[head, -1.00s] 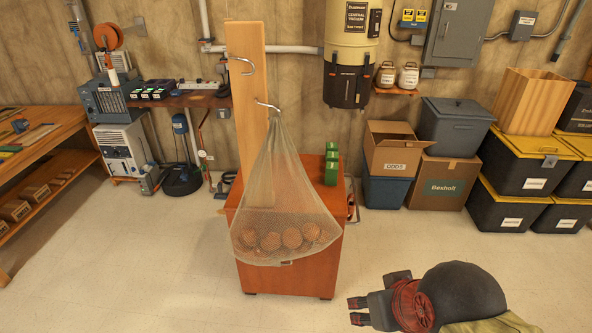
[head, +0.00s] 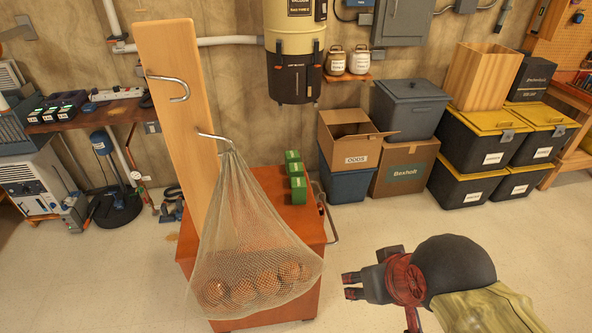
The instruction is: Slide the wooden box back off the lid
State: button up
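A tall, open-topped wooden box (head: 482,78) with vertical grain stands upright at the right in the head view. Its base rests on the back part of the yellow lid (head: 490,122) of a black tote. The front strip of that lid is bare, with a grey latch at its front edge. My gripper (head: 347,286) is at the lower right, far in front of the totes and apart from the box. Its two fingers point left with a gap between them, and it looks open and empty.
An orange-brown cabinet (head: 250,318) bears a wooden post with a hanging net of balls (head: 255,250) and green blocks (head: 296,184). A grey lidded tote (head: 408,108) and cardboard boxes (head: 404,170) stand left of the wooden box. A black bin (head: 531,78) stands to its right. Floor before the totes is clear.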

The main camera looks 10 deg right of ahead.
aim_at(480, 76)
jog(key=z, duration=1.35)
jog(key=i+z, duration=0.15)
jog(key=i, duration=3.45)
jog(key=i+u, duration=0.15)
jog(key=i, duration=0.5)
jog(key=i+l+u, duration=0.15)
jog(key=i, duration=0.5)
jog(key=l, duration=0.1)
